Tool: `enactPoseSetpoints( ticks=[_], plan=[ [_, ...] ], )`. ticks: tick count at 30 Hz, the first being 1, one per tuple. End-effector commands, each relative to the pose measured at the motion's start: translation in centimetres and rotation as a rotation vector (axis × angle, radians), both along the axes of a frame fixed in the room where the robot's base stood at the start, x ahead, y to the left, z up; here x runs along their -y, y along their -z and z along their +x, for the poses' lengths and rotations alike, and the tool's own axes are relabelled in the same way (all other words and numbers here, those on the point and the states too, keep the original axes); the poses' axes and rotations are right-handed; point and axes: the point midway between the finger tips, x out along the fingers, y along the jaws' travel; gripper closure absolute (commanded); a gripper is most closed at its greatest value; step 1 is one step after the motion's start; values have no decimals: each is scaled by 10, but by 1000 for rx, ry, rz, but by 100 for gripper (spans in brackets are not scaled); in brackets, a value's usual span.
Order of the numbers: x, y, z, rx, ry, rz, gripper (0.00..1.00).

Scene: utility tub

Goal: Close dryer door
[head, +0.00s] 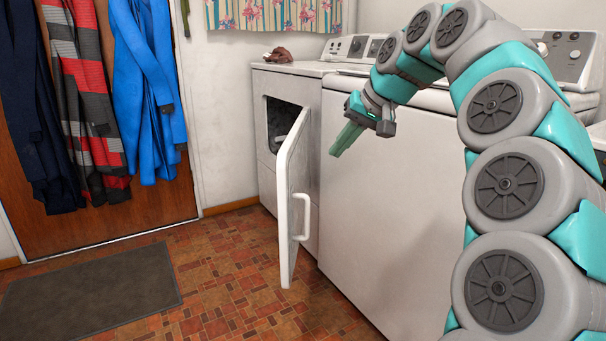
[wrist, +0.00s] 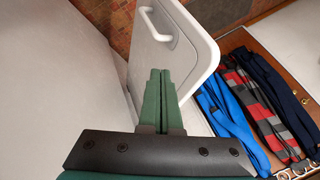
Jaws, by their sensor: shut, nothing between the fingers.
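The white dryer (head: 262,85) stands against the back wall, with its dark opening (head: 283,118) showing. Its white door (head: 287,190) stands open, swung out toward the camera, with a white handle (head: 304,222) on its right-hand face. My gripper (head: 345,143) has green fingers that are together and empty. It is right of the door, in front of the neighbouring white machine. In the wrist view the door (wrist: 188,62) and handle (wrist: 156,23) lie beyond the fingertips (wrist: 160,72). The fingers overlap the door's face there; I cannot tell whether they touch it.
A white machine (head: 390,200) stands right of the dryer, close to my arm. Clothes (head: 150,90) hang on a wooden door at left. A dark mat (head: 90,290) lies on the tiled floor. The floor before the dryer is clear. A brown item (head: 280,55) sits on the dryer top.

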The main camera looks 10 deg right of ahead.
Motion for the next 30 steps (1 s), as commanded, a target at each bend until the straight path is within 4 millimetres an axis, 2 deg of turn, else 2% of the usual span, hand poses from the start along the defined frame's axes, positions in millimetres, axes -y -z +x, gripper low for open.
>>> enactPoseSetpoints(
  ticks=[5, 11, 22, 27, 30],
  plan=[
    [-1, 5, 4, 0, 2, 2, 100],
    [-9, 24, 16, 1, 1, 0, 100],
    [-32, 81, 52, -1, 0, 0, 100],
    [-58, 81, 61, 2, 0, -1, 100],
    [-66, 81, 64, 1, 1, 0, 100]
  ],
)
